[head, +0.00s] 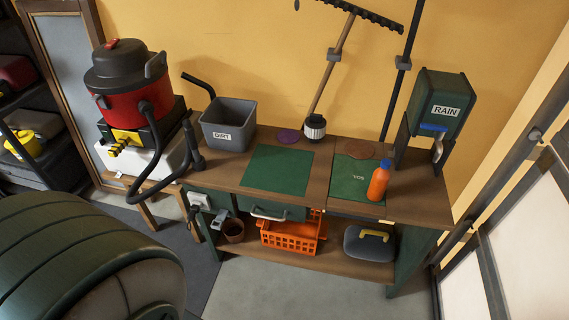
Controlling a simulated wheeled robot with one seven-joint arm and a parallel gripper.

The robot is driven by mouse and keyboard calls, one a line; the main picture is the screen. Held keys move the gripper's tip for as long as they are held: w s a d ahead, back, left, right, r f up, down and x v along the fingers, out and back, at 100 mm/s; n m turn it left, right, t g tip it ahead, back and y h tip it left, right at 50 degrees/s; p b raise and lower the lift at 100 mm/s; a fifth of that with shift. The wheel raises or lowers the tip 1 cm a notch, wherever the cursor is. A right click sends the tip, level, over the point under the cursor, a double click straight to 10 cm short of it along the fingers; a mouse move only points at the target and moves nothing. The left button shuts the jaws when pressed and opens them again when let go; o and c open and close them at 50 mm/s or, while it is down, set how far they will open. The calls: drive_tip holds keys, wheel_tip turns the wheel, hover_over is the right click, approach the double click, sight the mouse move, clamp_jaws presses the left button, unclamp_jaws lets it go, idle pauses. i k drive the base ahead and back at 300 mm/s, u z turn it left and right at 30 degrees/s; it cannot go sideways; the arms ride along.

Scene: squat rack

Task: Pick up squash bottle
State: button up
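My gripper is not in this view.
A green box marked RAIN (441,106) stands right of the bottle; a grey bin marked DIRT (228,127) is at the bench's left. An orange crate (290,238) and a grey case (368,246) sit on the lower shelf. A large green rounded object (80,255) fills the lower left.

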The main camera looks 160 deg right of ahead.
sight(381, 179)
drive_tip(key=u, duration=3.65)
drive_tip(key=k, duration=0.6)
drive_tip(key=u, duration=1.7)
